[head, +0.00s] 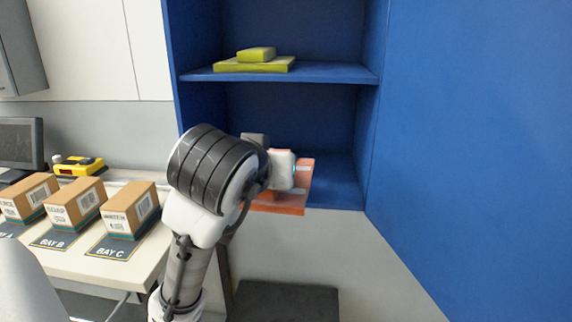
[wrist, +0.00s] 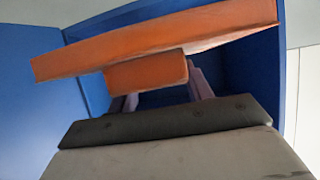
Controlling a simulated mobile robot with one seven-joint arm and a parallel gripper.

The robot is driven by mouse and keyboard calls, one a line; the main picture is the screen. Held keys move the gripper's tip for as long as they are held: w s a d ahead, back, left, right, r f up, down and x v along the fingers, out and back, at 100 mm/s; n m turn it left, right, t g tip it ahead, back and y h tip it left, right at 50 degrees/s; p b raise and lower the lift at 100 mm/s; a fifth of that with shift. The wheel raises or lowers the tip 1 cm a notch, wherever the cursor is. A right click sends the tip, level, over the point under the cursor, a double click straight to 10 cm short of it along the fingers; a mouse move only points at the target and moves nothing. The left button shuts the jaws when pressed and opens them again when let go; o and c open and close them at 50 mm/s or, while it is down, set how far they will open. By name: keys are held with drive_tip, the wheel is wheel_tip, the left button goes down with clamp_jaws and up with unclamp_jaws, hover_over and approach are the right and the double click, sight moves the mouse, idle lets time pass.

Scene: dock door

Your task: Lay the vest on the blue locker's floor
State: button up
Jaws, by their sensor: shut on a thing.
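The vest is a folded orange bundle (head: 297,199) at the front of the blue locker's lower compartment, partly hidden behind my arm. In the wrist view the orange vest (wrist: 160,45) spans the top, with a smaller folded block (wrist: 146,73) under it between my fingers. My gripper (wrist: 160,85) is shut on this block. The blue locker (head: 372,110) is open, and its lower compartment floor (head: 335,185) shows bare to the right of the vest. I cannot tell whether the vest touches that floor.
A blue shelf (head: 330,74) above the lower compartment carries a folded yellow-green stack (head: 254,61). The locker's open blue door (head: 470,130) fills the right. On the left, a table (head: 75,262) holds boxes (head: 128,209), a yellow device (head: 80,165) and a monitor (head: 20,143).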

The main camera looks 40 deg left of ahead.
drive_tip(key=w+a+p, duration=0.1)
drive_tip(key=w+a, duration=0.2)
drive_tip(key=w, duration=0.2)
drive_tip(key=w+a+f+p, duration=0.1)
drive_tip(key=w+a, duration=0.2)
drive_tip(key=w, duration=0.3)
drive_tip(key=w+a+f+p, duration=0.1)
drive_tip(key=w+a, duration=0.3)
drive_tip(key=w, duration=0.1)
drive_tip(key=shift+w+f+p, duration=0.15)
drive_tip(key=shift+p, duration=0.2)
wheel_tip(320, 180, down, 3)
drive_tip(key=shift+f+p, duration=0.15)
drive_tip(key=shift+p, duration=0.3)
drive_tip(key=shift+w+a+f+p, duration=0.1)
drive_tip(key=shift+w+f+p, duration=0.15)
drive_tip(key=shift+f, duration=0.4)
drive_tip(key=shift+f, duration=0.15)
drive_tip(key=o, duration=1.5)
